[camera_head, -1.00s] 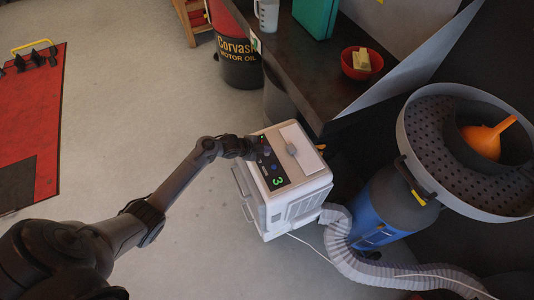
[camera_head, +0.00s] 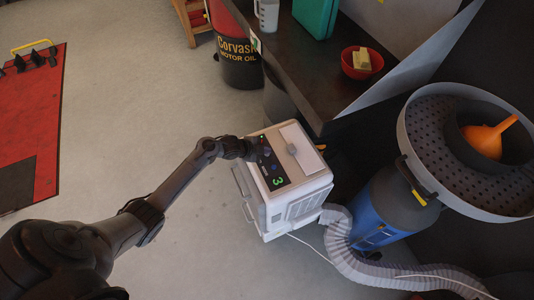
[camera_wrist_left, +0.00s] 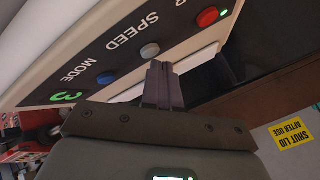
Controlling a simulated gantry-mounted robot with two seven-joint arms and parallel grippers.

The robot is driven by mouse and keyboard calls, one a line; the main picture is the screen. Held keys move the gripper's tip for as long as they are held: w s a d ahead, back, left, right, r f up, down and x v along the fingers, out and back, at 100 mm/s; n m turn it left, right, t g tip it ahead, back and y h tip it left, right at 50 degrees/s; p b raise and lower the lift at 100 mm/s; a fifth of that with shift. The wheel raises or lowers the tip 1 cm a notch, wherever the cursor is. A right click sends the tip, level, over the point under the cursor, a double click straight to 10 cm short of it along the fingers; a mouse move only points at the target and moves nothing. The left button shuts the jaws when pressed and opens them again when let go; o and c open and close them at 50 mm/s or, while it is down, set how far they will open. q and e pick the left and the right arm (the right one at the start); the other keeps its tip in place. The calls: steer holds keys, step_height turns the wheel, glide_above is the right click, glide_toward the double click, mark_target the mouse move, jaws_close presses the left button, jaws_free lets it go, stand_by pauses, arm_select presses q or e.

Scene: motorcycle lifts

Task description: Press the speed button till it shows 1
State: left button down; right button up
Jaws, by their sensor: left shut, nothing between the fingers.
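The white machine (camera_head: 290,195) stands on the floor with a dark control panel on top. Its display (camera_head: 279,182) shows a green 3, and the display is also in the left wrist view (camera_wrist_left: 67,97). There the panel has a grey button (camera_wrist_left: 150,50) beside the word SPEED, a blue button (camera_wrist_left: 106,78) beside MODE and a red button (camera_wrist_left: 207,17). My left gripper (camera_head: 256,148) is at the panel's far left edge. In the left wrist view its shut, empty fingers (camera_wrist_left: 158,66) point at the grey speed button, very close; I cannot tell whether they touch. My right gripper is not in view.
A dark bench (camera_head: 310,75) with a red bowl (camera_head: 361,63) stands behind the machine. A blue drum (camera_head: 385,215) and a ribbed white hose (camera_head: 350,262) are on the right.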

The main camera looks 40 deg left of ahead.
mark_target(265, 156)
arm_select(q)
steer(key=shift+f, duration=0.4)
steer(key=shift+r, duration=0.1)
stand_by(0.5)
steer(key=shift+r+p, duration=0.6)
steer(key=shift+r, duration=0.15)
step_height(265, 156, up, 5)
steer(key=p, duration=0.5)
stand_by(0.7)
